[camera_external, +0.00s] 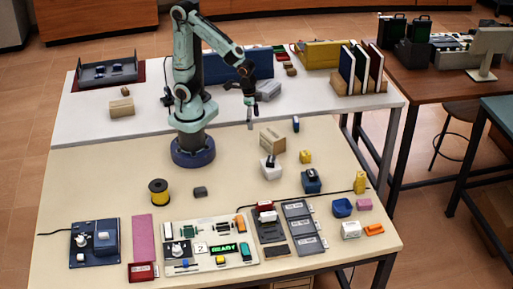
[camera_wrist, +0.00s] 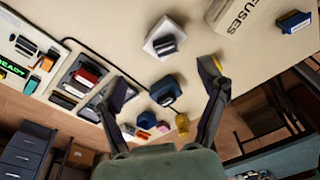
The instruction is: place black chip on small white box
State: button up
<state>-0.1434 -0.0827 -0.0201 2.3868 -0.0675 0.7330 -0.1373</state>
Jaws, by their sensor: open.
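The small white box (camera_external: 271,174) stands on the cream table, right of my arm's base, and shows in the wrist view (camera_wrist: 151,47). A small black chip (camera_external: 270,161) rests on top of it; in the wrist view the black chip (camera_wrist: 166,43) lies over the box's top face. My gripper (camera_external: 250,124) is open and empty, above the table and apart from the box. In the wrist view the fingers of my gripper (camera_wrist: 166,82) are spread wide with nothing held between them.
A blue box (camera_external: 312,184) with a dark top stands right of the white box. A cardboard box (camera_external: 272,140) lies behind it, and a yellow block (camera_external: 305,156) is nearby. A dark block (camera_external: 200,192) and yellow spool (camera_external: 159,192) stand left. Panels and trays line the front.

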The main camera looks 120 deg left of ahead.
jog(key=s+d+r+m+g, duration=0.1)
jog(key=s+r, duration=0.3)
jog(key=s, duration=0.7)
jog(key=shift+s+d+r+m, duration=0.15)
jog(key=shift+s+d+m, duration=0.2)
jog(key=shift+d+m, duration=0.45)
jog(key=shift+d, duration=0.1)
